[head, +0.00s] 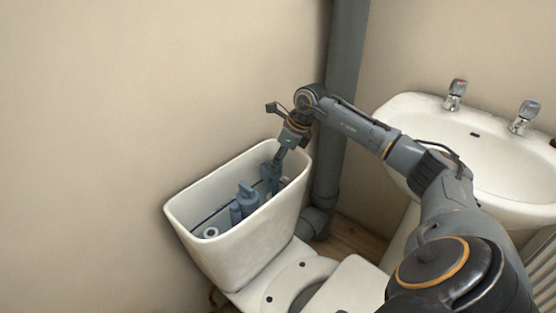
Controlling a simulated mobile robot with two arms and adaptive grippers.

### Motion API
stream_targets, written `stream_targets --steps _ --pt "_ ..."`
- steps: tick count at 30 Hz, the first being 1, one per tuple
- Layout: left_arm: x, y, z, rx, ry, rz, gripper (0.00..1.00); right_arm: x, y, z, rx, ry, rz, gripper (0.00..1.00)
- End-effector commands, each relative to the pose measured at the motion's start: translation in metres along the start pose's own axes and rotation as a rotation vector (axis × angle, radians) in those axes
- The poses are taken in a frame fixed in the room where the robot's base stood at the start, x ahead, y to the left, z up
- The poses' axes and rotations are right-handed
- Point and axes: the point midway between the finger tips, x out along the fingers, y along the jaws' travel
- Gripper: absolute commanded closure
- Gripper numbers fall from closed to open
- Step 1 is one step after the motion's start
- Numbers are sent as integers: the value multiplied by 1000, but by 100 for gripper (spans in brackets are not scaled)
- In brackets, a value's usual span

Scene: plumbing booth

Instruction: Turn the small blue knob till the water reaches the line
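The open white toilet cistern (236,248) is left of centre, with no lid on it. Inside it stands a blue-grey valve part (247,197), upright near the middle. I cannot make out the small blue knob or the water line at this size. My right gripper (271,178) points down into the right end of the cistern, right of the blue-grey part. Its fingers are small and dark against the parts there, so I cannot tell whether they are open, shut or touching anything. My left gripper is not in view.
A small white ring-shaped part (211,232) is at the cistern's left end. A thick grey pipe (343,100) runs up the wall behind my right arm. A white washbasin (505,168) with two taps is on the right. The toilet bowl (285,283) is below the cistern.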

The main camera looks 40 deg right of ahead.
Motion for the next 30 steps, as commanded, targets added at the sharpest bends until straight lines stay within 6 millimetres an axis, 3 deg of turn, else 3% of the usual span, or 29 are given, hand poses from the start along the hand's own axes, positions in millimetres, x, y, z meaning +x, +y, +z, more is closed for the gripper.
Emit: stream_targets --steps 2,7,18,30 --pt "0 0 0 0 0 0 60 0 0 0 0 0 0 65" --pt "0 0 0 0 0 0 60 0 0 0 0 0 0 100" --pt "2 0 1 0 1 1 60 -1 -1 0 -39 1 16 100" --pt "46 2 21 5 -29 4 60 -2 -4 2 -293 -3 122 100"
